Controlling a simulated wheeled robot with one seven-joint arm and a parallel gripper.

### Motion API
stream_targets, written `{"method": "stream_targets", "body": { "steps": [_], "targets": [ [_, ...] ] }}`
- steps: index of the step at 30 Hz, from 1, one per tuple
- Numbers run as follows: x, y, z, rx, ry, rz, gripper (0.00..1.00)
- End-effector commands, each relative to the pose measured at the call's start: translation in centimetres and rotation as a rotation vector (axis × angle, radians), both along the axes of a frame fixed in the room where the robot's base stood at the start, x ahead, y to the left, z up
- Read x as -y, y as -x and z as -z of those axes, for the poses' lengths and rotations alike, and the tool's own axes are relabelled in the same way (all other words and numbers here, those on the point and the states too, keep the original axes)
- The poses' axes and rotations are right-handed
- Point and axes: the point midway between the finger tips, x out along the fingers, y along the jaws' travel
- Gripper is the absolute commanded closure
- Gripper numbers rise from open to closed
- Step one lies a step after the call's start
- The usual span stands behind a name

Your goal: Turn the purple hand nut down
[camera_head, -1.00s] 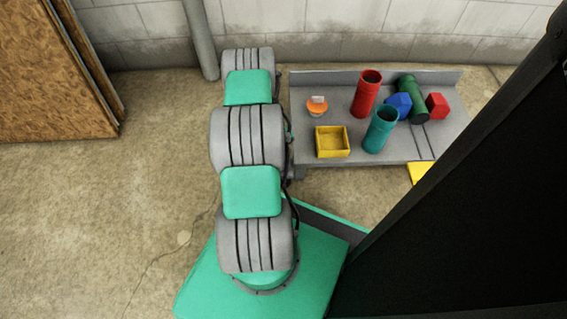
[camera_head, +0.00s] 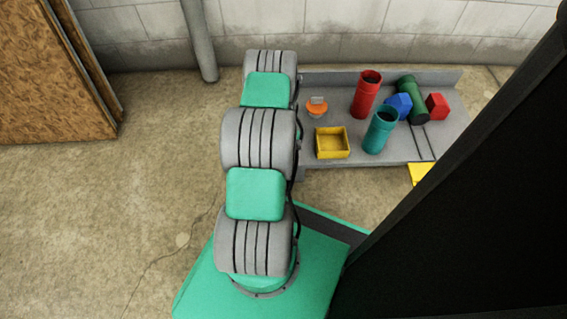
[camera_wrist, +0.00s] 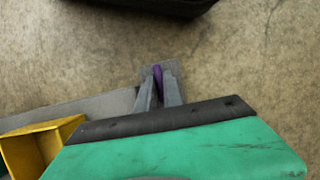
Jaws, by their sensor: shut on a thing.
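The purple hand nut (camera_wrist: 157,72) shows in the wrist view as a narrow purple piece between the two grey fingertips of my gripper (camera_wrist: 159,89). My gripper is shut on it. A small grey surface shows just behind the fingertips; I cannot tell how the nut is seated, as the fingers hide most of it. In the head view my own arm hides the gripper, and the nut does not show.
A grey bench (camera_head: 365,149) holds a yellow open box (camera_head: 332,154), an orange piece (camera_head: 317,110), a red tube (camera_head: 366,98), a teal tube (camera_head: 379,136), a green cylinder (camera_head: 413,99), a blue block (camera_head: 399,105) and a red block (camera_head: 437,106). Floor at left is clear.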

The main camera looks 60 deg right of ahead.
Motion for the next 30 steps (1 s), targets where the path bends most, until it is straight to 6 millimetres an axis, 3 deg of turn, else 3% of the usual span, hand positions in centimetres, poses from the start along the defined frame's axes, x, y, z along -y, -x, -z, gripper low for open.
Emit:
{"method": "stream_targets", "body": {
  "steps": [11,12,20,27,30],
  "targets": [
    [0.1,0.1,0.0,-0.002,0.002,0.009,1.0],
    [0.1,0.1,0.0,-0.002,0.002,0.009,0.88],
    [0.0,0.0,0.0,-0.001,0.002,0.005,0.67],
    [0.0,-0.1,-0.1,-0.001,0.001,0.003,0.67],
    [0.4,-0.2,-1.2,0.0,0.002,0.004,0.67]
  ]
}}
